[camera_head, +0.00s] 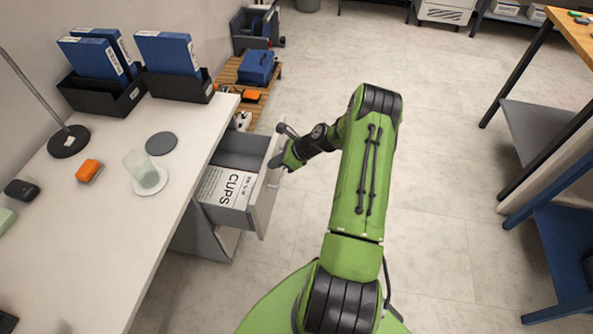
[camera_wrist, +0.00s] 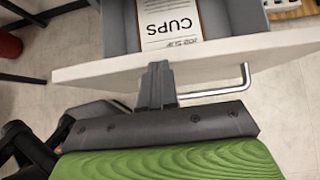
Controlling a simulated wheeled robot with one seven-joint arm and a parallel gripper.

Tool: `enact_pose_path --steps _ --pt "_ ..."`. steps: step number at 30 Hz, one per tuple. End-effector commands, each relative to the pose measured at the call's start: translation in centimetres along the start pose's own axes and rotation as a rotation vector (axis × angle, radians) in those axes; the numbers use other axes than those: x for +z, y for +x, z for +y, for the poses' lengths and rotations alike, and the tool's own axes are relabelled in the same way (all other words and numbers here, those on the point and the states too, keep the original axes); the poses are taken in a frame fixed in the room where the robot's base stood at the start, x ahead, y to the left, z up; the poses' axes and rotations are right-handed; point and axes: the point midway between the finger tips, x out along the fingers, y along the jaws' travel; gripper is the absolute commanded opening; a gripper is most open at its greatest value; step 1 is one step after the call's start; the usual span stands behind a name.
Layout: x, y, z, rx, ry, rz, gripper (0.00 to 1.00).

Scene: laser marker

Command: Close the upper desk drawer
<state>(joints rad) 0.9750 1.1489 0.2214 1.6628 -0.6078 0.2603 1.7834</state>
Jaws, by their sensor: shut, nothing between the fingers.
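The upper desk drawer (camera_head: 262,197) is pulled open from the white desk (camera_head: 120,215) in the head view. A sheet marked CUPS (camera_head: 228,187) lies inside it. In the wrist view the drawer front (camera_wrist: 220,62) spans the picture, with its metal handle (camera_wrist: 225,88) on the near face. My gripper (camera_wrist: 157,68) is shut and empty. Its fingertips are at the drawer front, just left of the handle in that view; whether they touch it I cannot tell. In the head view my gripper (camera_head: 280,160) is at the drawer's outer side, partly hidden by my wrist.
On the desk are a frosted cup (camera_head: 141,170), an orange object (camera_head: 88,170), a lamp base (camera_head: 69,142) and blue binders (camera_head: 168,53) in black holders. A wooden pallet (camera_head: 228,73) with a blue case (camera_head: 257,67) stands beyond. Open floor lies right of my arm.

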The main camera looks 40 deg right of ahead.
Motion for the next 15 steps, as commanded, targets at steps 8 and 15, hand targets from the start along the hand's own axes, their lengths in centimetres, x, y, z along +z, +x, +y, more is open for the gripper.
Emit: enact_pose_path --steps 8,15 --pt "5.4 5.6 -0.1 0.002 -0.001 0.000 0.00" --pt "9.3 9.6 -0.2 -0.001 -0.001 0.000 0.00"
